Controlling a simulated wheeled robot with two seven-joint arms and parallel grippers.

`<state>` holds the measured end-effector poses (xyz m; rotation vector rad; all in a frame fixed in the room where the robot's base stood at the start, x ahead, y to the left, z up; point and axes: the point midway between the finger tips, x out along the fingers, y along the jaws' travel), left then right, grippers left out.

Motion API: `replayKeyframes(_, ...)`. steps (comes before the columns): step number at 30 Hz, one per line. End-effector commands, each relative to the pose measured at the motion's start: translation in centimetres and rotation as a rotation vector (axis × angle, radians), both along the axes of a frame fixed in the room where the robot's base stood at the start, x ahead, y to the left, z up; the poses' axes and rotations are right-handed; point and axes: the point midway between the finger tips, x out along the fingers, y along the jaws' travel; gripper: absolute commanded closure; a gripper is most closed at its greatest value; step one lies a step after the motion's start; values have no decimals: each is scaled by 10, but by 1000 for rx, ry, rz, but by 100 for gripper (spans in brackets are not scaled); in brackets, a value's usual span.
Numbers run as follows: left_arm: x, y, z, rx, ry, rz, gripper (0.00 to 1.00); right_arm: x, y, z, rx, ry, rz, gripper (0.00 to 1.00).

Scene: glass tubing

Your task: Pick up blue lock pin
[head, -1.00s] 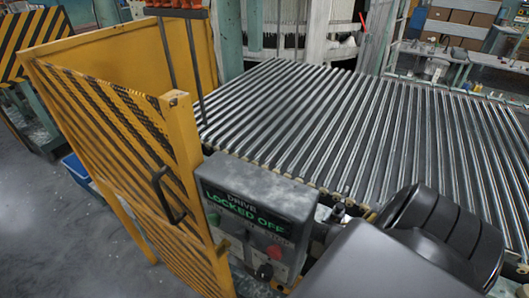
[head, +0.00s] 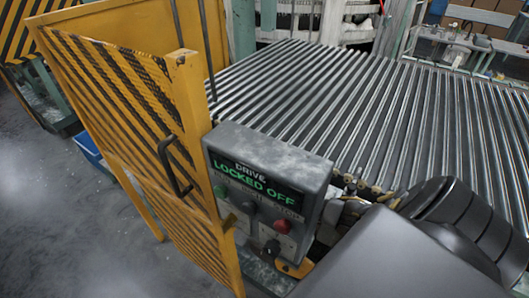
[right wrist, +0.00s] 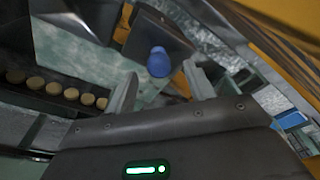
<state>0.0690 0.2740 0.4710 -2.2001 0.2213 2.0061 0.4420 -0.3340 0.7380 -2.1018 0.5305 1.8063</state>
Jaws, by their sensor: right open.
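A blue rounded piece, which looks like the blue lock pin (right wrist: 158,62), shows in the right wrist view against a dark box-like part. My right gripper (right wrist: 159,74) is open, with one pale finger on either side of the blue piece in the picture. I cannot tell how far beyond the fingertips it lies, and no contact shows. In the head view I cannot make out the blue pin, and my dark right arm covers the lower right. The left gripper is not in view.
The grey control box (head: 264,178) reads "DRIVE LOCKED OFF" and has several knobs. A yellow striped gate (head: 130,120) with a black handle (head: 172,168) stands left of it. The roller conveyor (head: 330,95) lies behind. A blue bin (head: 90,150) sits on the floor.

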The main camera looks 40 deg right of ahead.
Motion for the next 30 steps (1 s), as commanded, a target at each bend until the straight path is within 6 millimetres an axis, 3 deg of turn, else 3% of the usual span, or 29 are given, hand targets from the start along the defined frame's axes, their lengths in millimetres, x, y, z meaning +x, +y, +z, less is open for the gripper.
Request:
replayKeyframes(1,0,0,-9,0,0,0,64,1,-2,-13,-1,1,1,46)
replayKeyframes(6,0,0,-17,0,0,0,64,3,-3,-31,-1,1,2,46)
replayKeyframes(15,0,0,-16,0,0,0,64,4,-4,-33,-1,-1,1,46)
replayKeyframes(26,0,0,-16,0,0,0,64,4,-3,-33,1,0,1,94)
replayKeyframes(30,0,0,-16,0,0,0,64,4,-3,-33,1,0,1,95)
